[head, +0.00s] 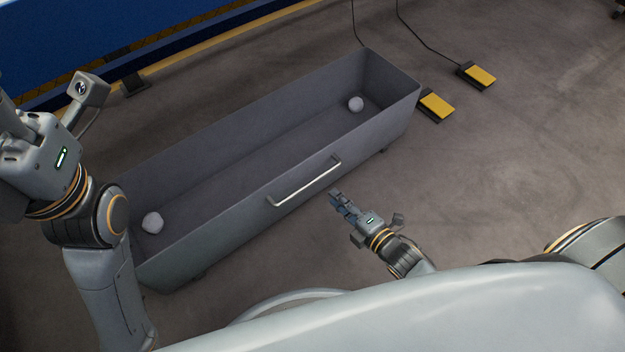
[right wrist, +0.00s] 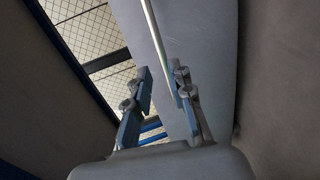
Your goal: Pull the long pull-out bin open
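The long grey pull-out bin (head: 190,229) stretches diagonally across the middle of the head view, open at the top, its long front wall toward me. A pale bar handle (head: 305,183) is fixed to that wall. My right gripper (head: 335,198) is just in front of the wall, below the handle's right end. In the right wrist view its fingers (right wrist: 161,88) are apart with nothing held, and the handle bar (right wrist: 156,35) runs ahead of and partly behind the right-hand finger. My left gripper (head: 12,115) is at the left edge, its fingers cut off.
Two pale lumps, one near (head: 153,222) and one far (head: 356,104), lie inside the bin. Two yellow pedals (head: 436,106) (head: 481,76) with cables are on the floor beyond its right end. A blue structure (head: 100,35) stands behind. Floor to the right is clear.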

